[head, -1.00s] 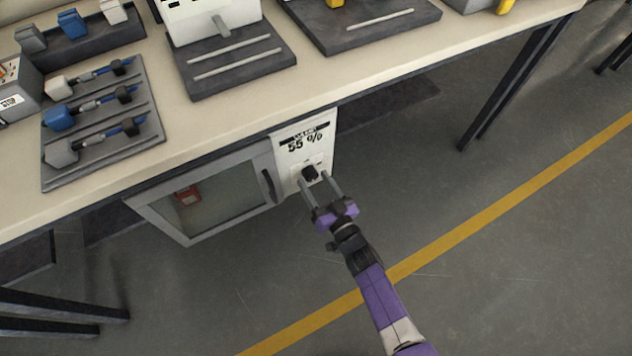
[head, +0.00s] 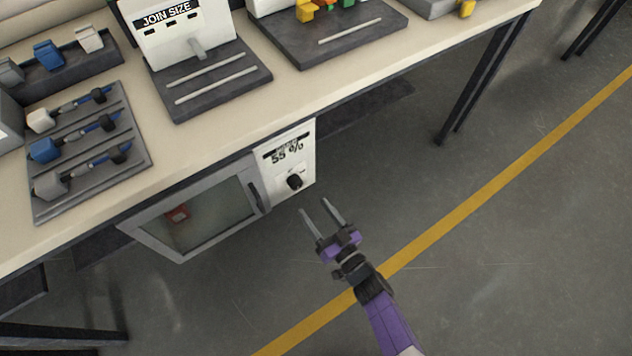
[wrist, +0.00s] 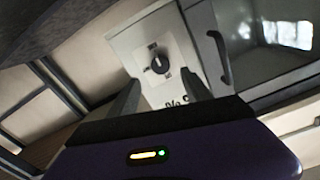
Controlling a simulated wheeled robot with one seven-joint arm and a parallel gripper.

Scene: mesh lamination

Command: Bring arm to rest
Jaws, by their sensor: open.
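My gripper (head: 318,214) is open and empty, at the end of my purple arm. It is over the floor in front of the cabinet under the bench, apart from the black knob (head: 294,181). The knob is on a white panel (head: 301,152) marked "55 %". In the wrist view, the knob (wrist: 160,64) shows on the panel beyond the two spread fingers (wrist: 162,95).
A cabinet with a closed glass door (head: 196,214) and a dark handle is left of the panel, with a small red thing inside. The bench top (head: 190,140) above holds trays and tools. Open floor with a yellow line (head: 455,218) lies to the right.

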